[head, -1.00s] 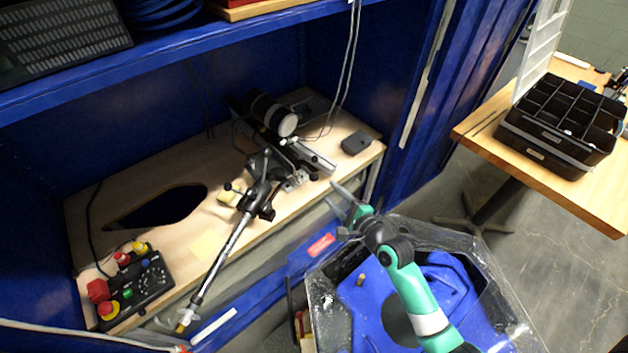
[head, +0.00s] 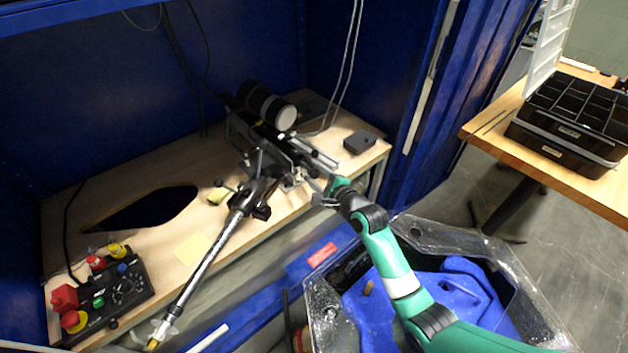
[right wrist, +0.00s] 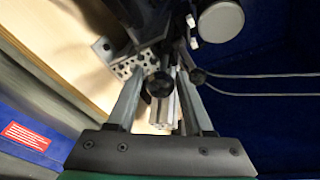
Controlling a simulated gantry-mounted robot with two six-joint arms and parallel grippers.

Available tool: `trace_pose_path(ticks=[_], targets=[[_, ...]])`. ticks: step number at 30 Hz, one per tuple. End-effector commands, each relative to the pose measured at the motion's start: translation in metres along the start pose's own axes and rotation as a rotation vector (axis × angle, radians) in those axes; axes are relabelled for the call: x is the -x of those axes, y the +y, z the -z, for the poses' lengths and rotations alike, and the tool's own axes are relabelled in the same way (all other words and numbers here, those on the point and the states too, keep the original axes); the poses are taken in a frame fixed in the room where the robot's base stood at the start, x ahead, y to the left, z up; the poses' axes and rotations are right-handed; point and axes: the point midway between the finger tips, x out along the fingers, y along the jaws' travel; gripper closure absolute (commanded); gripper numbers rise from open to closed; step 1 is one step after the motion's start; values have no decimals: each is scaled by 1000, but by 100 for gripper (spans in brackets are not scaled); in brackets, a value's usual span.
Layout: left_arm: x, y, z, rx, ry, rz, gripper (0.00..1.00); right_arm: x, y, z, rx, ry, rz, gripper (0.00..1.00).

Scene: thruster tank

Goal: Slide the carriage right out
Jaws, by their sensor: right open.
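The carriage (head: 262,185) is a dark assembly with black knobs and a perforated metal bracket, on a silver rail (head: 318,158) over the wooden bench. A long silver shaft (head: 205,265) slants from it down to the left, past the bench's front edge. My right gripper (head: 322,194) is at the carriage's front right end. In the right wrist view its open fingers (right wrist: 160,78) straddle a black knob (right wrist: 160,85), with the perforated bracket (right wrist: 132,66) and the silver rail close by. I cannot tell whether either finger touches. My left gripper is not in view.
A black cylinder (head: 264,103) with a pale end cap stands behind the carriage. A control box (head: 115,295) is at the bench's left end. A small black box (head: 360,142) lies at right. A clear-walled tank (head: 325,315) stands below my right arm.

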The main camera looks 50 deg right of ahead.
Motion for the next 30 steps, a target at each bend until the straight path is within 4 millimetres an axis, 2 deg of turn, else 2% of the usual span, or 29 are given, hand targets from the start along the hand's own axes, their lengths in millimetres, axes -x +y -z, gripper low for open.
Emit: trace_pose_path(ticks=[6, 8, 15, 30], targets=[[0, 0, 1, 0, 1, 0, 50, 0, 0, -1, 0, 0, -1, 49], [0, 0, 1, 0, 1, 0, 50, 0, 0, -1, 0, 0, -1, 58], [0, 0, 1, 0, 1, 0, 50, 0, 0, 0, 1, 0, 0, 100], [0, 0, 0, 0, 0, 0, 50, 0, 0, 0, 1, 0, 0, 100]])
